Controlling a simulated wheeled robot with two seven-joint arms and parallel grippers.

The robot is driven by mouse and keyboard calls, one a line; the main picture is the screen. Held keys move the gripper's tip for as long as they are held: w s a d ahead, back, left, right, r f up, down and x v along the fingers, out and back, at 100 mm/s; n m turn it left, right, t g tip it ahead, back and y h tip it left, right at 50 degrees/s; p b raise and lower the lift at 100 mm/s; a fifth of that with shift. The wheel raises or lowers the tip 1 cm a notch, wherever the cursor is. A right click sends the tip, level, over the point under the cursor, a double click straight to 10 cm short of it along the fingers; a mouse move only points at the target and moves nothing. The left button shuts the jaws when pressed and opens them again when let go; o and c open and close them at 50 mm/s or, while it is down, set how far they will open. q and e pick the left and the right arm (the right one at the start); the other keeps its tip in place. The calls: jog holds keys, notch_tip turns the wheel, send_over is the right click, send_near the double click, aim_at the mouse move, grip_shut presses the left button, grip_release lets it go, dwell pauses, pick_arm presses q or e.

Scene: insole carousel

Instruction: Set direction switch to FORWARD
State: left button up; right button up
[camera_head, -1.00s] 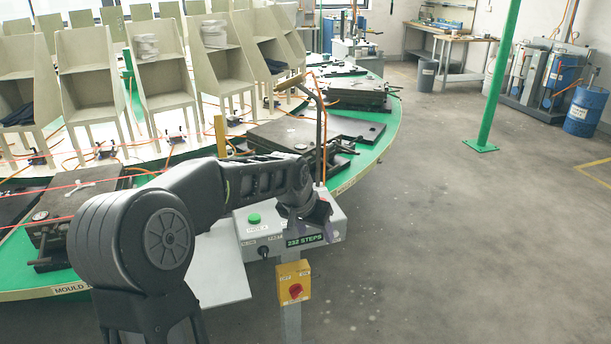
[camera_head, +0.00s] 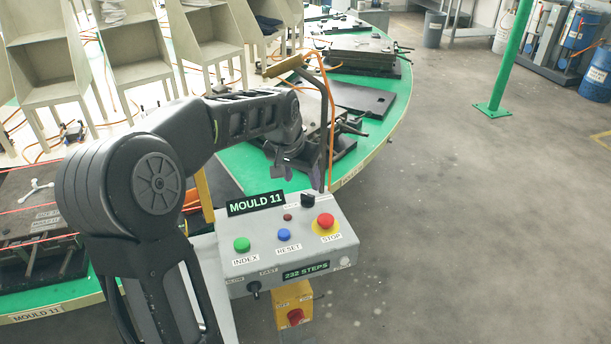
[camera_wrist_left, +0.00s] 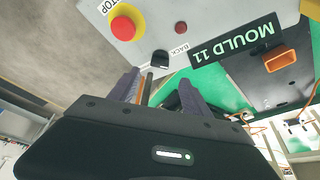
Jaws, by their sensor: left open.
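The direction switch (camera_head: 308,199) is a small black knob at the back right of the grey control box (camera_head: 345,243). A partly readable BACK label lies beside it. In the left wrist view the switch (camera_wrist_left: 161,60) is just beyond the fingertips, near their middle line. My left gripper (camera_head: 300,173) is open and empty, above and behind the switch, with a gap between. Its two purple-grey fingers also show in the left wrist view (camera_wrist_left: 160,88). The knob's exact setting is too small to tell. My right gripper is out of view.
Near the switch are the red STOP button (camera_head: 325,221), blue RESET button (camera_head: 284,235), green INDEX button (camera_head: 242,244) and MOULD 11 display (camera_head: 256,203). A yellow box (camera_head: 292,300) with a red knob hangs below. The green-edged carousel (camera_head: 385,150) stands behind.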

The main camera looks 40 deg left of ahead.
aim_at(308, 194)
pick_arm(q)
jog(key=shift+s+d+r, duration=0.1)
jog(key=shift+s+r, duration=0.05)
jog(key=shift+r, duration=0.05)
jog(key=shift+p+x, duration=1.05)
jog(key=shift+x, duration=2.95)
grip_shut()
